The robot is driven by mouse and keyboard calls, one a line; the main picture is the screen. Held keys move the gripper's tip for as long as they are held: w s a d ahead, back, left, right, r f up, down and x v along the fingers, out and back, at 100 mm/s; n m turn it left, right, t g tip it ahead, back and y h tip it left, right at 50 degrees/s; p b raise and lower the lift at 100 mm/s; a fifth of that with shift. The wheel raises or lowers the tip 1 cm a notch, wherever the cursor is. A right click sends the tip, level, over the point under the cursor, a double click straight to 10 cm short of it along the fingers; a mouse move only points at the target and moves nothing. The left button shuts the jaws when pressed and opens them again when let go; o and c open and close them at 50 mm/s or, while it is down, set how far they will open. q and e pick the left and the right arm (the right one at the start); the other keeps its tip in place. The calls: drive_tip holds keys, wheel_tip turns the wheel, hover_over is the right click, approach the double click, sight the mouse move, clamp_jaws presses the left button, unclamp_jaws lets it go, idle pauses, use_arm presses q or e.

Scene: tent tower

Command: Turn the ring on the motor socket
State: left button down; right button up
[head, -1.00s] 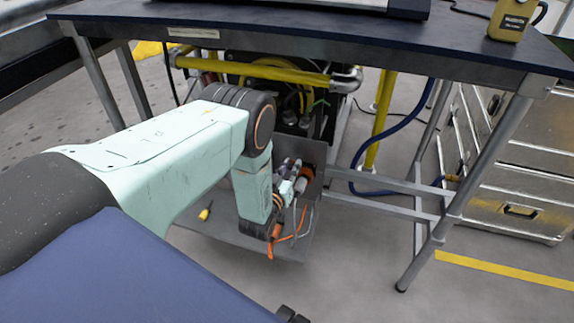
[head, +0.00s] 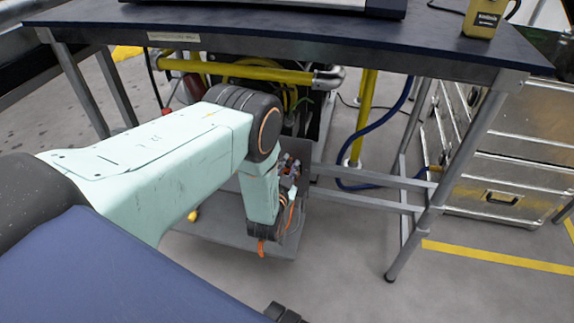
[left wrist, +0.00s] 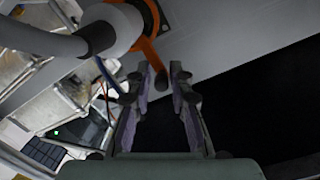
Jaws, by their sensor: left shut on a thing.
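The orange ring (left wrist: 150,45) sits on a pale panel in the left wrist view, with a thick grey plug and cable (left wrist: 120,28) at its middle. An orange lever reaches down from the ring between my left gripper's fingertips (left wrist: 161,76). The gripper is shut on this lever, and its dark end shows between the fingers. There the ring and socket are mostly hidden behind the gripper. My right gripper is not in view.
The dark-topped table (head: 430,50) spans above my arm, with a slanted metal leg (head: 440,180) at right. Yellow pipes (head: 250,73) and a blue hose (head: 385,130) run beneath. Silver drawers (head: 505,195) stand at right. The front floor is clear.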

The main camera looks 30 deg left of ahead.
use_arm(q)
drive_tip(key=shift+s+a+f, duration=0.1)
drive_tip(key=shift+a, duration=0.05)
drive_tip(key=c, duration=1.4)
unclamp_jaws()
drive_tip(key=shift+o, duration=0.2)
drive_tip(key=shift+d, duration=0.2)
drive_tip(key=v, duration=1.2)
